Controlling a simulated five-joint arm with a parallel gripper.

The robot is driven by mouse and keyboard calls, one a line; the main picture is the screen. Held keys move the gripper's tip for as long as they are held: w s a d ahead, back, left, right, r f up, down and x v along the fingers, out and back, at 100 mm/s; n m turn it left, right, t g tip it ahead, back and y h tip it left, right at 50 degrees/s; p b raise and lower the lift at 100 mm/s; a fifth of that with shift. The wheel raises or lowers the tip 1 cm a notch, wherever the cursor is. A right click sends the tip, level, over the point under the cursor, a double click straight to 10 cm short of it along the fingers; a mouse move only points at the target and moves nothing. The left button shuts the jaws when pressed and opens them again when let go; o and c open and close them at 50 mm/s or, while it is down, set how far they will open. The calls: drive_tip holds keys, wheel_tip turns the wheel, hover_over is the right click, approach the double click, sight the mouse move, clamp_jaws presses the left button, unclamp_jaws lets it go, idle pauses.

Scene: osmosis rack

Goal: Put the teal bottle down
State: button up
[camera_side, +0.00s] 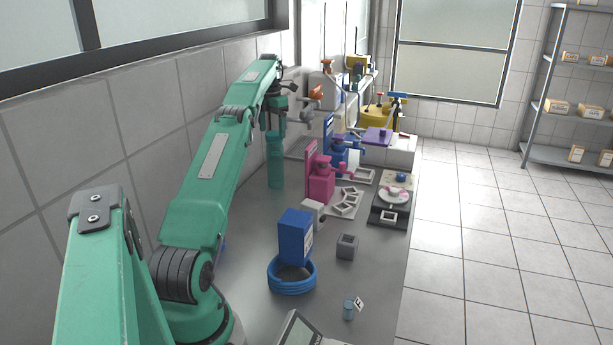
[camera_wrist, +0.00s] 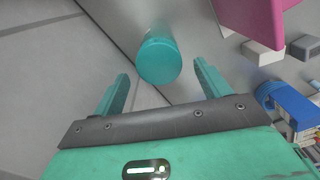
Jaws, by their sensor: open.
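The teal bottle (camera_side: 275,167) stands upright on the grey bench, close to the tiled wall. My gripper (camera_side: 275,128) is at the bottle's top in the side view. In the wrist view the bottle's round cap (camera_wrist: 158,61) shows between and slightly beyond the two teal fingers of my gripper (camera_wrist: 161,70). The fingers are spread, with a visible gap on both sides of the bottle. The bottle's base is hidden in the wrist view.
A magenta stand (camera_side: 320,178) is just right of the bottle, with a blue one (camera_side: 337,150) behind it. A blue box (camera_side: 295,238) stands in a blue coil (camera_side: 292,281) nearer the front. A small grey block (camera_side: 347,246) sits right of it. The wall is close on the left.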

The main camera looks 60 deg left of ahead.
idle(0.6)
drive_tip(key=w+d+r+m+t, duration=0.1)
drive_tip(key=w+d+r+m, duration=0.3)
drive_tip(key=d, duration=0.3)
drive_tip(key=w+d+r+m+y, duration=0.1)
drive_tip(key=d+r+m, duration=0.4)
drive_tip(key=d, duration=0.2)
drive_tip(key=w+d+r+m+t, duration=0.1)
drive_tip(key=w+d+r+m, duration=0.3)
drive_tip(key=d, duration=0.4)
drive_tip(key=s+d+r+m+t, duration=0.1)
drive_tip(key=s+d+m, duration=0.2)
drive_tip(key=d+m, duration=0.3)
drive_tip(key=s+d+r+m, duration=0.15)
drive_tip(key=d+m, duration=0.25)
drive_tip(key=d, duration=0.4)
drive_tip(key=s+d+f+m+t, duration=0.1)
drive_tip(key=s+d+f+m, duration=0.4)
drive_tip(key=s+d+m, duration=0.3)
drive_tip(key=s+d+f+m+t+h, duration=0.1)
drive_tip(key=s+d+f+m, duration=0.4)
drive_tip(key=s+d+m, duration=0.4)
drive_tip(key=shift+s+d+m+t, duration=0.3)
drive_tip(key=shift+s+d, duration=0.05)
drive_tip(key=shift+d, duration=0.15)
